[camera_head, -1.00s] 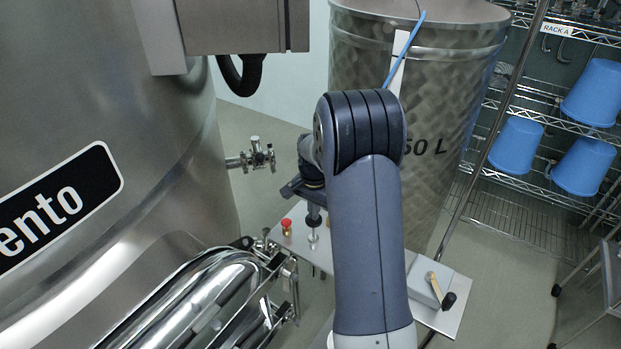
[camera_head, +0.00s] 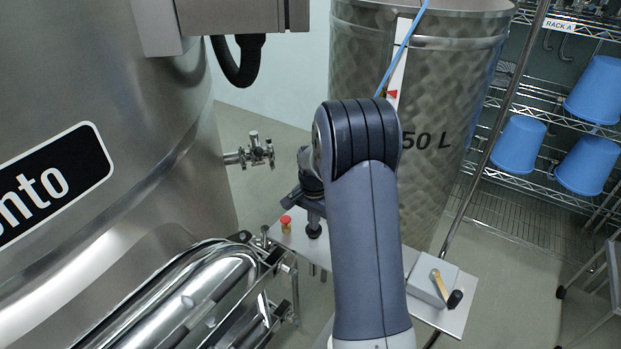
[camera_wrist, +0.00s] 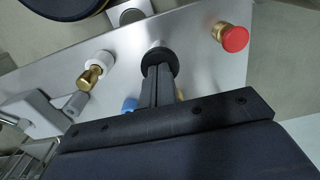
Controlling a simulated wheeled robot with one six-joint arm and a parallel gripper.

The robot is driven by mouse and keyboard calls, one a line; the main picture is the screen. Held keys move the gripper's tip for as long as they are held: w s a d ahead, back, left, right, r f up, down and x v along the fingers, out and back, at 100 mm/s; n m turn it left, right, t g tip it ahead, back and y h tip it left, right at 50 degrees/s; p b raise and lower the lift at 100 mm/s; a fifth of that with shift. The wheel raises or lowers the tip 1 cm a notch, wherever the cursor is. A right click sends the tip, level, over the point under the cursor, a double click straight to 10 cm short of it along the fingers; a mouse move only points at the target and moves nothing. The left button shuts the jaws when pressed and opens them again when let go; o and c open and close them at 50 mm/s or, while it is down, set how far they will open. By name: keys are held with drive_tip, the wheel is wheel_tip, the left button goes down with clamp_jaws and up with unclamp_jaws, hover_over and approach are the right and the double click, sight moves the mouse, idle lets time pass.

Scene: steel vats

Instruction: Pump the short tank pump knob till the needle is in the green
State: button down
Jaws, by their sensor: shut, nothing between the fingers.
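A round black knob (camera_head: 314,231) sits on the steel panel (camera_head: 279,240) between the tanks, and it also shows in the wrist view (camera_wrist: 160,59). I take it for the pump knob. My gripper (camera_wrist: 161,80) is shut and empty, with its fingertips right over the knob's near side. Whether they touch it I cannot tell. In the head view my gripper (camera_head: 314,212) points down above the knob, partly hidden by my arm. No needle or green zone is readable. A dark round thing with a gold rim (camera_wrist: 62,8) is cut off at the wrist view's top edge.
A red knob (camera_head: 286,221) on a brass stem stands left of the black knob. A brass fitting (camera_wrist: 90,76) stands on its other side. A lever box (camera_head: 432,280) sits on the panel's right end. Steel tanks (camera_head: 440,75) stand behind and left (camera_head: 90,90).

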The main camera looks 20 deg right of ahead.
drive_tip(key=shift+r+p, duration=1.85)
drive_tip(key=shift+r, duration=0.95)
drive_tip(key=shift+f, duration=0.1)
idle(0.4)
idle(1.5)
idle(0.6)
